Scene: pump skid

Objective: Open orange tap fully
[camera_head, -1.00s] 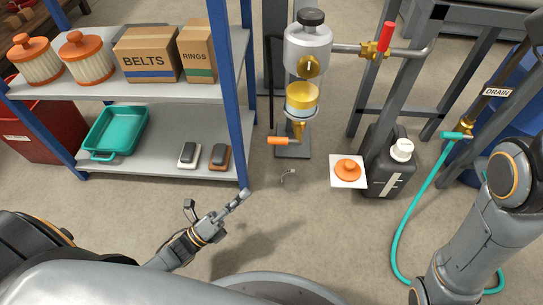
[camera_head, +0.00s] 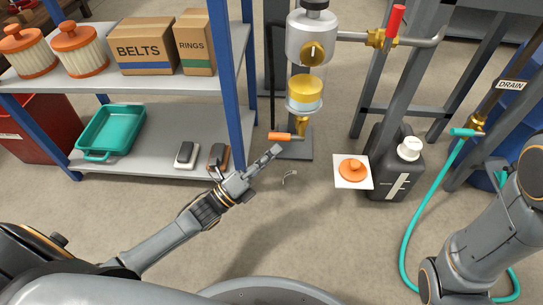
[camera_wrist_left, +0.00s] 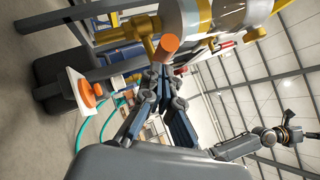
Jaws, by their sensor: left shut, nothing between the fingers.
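The orange tap handle (camera_head: 281,136) sits on a brass outlet (camera_head: 302,126) under the glass bowl of amber liquid (camera_head: 305,92). The handle points left, roughly level. My left gripper (camera_head: 276,150) is shut and empty, its fingertips just below and in front of the handle; I cannot tell whether they touch it. In the left wrist view the handle's orange end (camera_wrist_left: 169,46) shows just beyond the closed fingertips (camera_wrist_left: 159,72). My right arm shows at the right edge of the head view, its gripper out of sight.
A blue-posted shelf (camera_head: 60,180) stands left of the tap. A red-handled valve (camera_head: 394,22) is on the pipe above right. A black jug (camera_head: 385,190) and a white card with an orange knob (camera_head: 352,171) are to the right. A teal hose (camera_head: 412,225) lies beyond.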

